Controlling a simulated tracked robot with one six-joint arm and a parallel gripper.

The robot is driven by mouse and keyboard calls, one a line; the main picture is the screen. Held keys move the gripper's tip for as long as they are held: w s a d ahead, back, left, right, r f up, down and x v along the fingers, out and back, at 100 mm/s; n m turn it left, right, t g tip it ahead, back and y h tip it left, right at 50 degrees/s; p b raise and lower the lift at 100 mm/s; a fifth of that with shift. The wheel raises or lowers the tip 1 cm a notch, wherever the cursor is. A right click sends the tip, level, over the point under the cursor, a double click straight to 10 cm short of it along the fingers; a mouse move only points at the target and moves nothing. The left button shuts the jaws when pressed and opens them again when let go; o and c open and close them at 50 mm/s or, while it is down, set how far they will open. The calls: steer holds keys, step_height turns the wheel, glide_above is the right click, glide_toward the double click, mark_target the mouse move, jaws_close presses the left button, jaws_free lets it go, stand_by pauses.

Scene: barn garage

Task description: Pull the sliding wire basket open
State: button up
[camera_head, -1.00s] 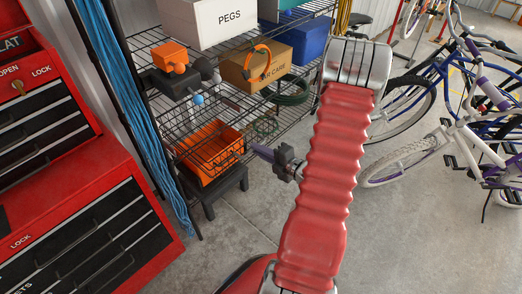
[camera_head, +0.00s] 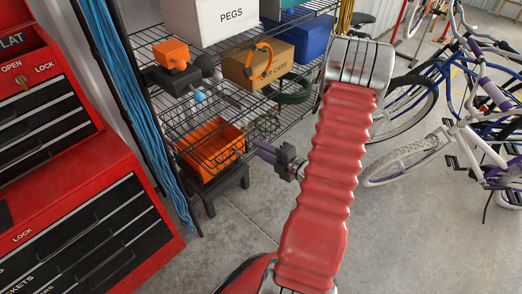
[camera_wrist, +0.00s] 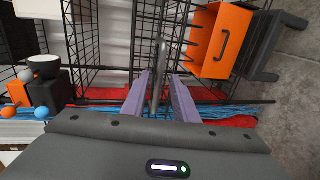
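The sliding wire basket (camera_head: 200,132) is a black mesh tray in the wire shelf unit, left of my arm. Its wire mesh also shows in the wrist view (camera_wrist: 112,48). My gripper (camera_head: 256,145) is at the basket's front right. In the wrist view my two purple fingers (camera_wrist: 161,90) are apart, and a thin grey bar (camera_wrist: 157,62) shows in the gap between them. I cannot tell whether the fingers touch the bar. My arm hides part of the shelf's right side.
An orange bin (camera_head: 208,165) sits below the basket on a dark low stool (camera_head: 228,184). A red tool chest (camera_head: 95,215) and hanging blue cords (camera_head: 135,120) stand left. Bicycles (camera_head: 440,140) stand right. The shelf above holds a cardboard box (camera_head: 258,66). Concrete floor in front is clear.

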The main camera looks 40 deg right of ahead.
steer(key=shift+s+d, duration=0.1)
steer(key=v, duration=1.3)
steer(key=shift+s, duration=0.3)
stand_by(0.5)
